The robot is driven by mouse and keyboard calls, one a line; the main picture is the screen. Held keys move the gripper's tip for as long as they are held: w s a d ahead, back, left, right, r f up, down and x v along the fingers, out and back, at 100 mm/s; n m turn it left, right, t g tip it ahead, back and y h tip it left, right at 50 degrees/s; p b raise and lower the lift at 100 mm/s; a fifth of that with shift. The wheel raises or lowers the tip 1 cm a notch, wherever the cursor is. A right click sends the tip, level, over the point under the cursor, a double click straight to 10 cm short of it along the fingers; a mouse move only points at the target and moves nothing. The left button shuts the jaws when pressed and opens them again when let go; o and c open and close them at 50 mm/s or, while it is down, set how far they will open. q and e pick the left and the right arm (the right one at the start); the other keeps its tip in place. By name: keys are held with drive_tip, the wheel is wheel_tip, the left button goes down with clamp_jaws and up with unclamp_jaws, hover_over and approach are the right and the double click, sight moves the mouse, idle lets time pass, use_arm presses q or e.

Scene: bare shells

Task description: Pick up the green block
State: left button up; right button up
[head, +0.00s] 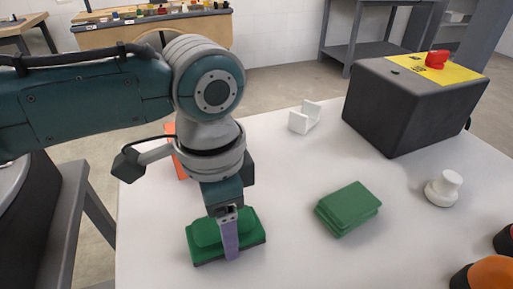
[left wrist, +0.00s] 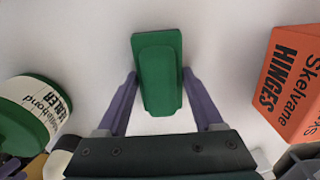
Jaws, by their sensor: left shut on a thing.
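A green block (head: 203,236) with a raised, smaller upper part and a dark lower edge is at the front of the white table. My left gripper (head: 230,250) points down over it, one purple finger showing against its near side. In the left wrist view the green block (left wrist: 160,72) lies between the two purple fingers of the left gripper (left wrist: 160,88), which is shut on it. I cannot tell whether the block touches the table. A second green item (head: 348,208), like stacked flat slabs, lies apart to the right. My right gripper is not in view.
A black box with a yellow top and red knob (head: 400,105) stands at the back right. A white bracket (head: 304,117) and a white knob-like piece (head: 443,188) are on the table. The left wrist view shows an orange hinges box (left wrist: 290,85) and a green-and-white can (left wrist: 35,112).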

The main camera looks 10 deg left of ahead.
use_arm(q)
drive_tip(key=shift+r, duration=0.55)
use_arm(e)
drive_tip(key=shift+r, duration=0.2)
use_arm(q)
wheel_tip(320, 180, up, 19)
drive_tip(key=p, duration=0.4)
drive_tip(key=shift+p, duration=0.35)
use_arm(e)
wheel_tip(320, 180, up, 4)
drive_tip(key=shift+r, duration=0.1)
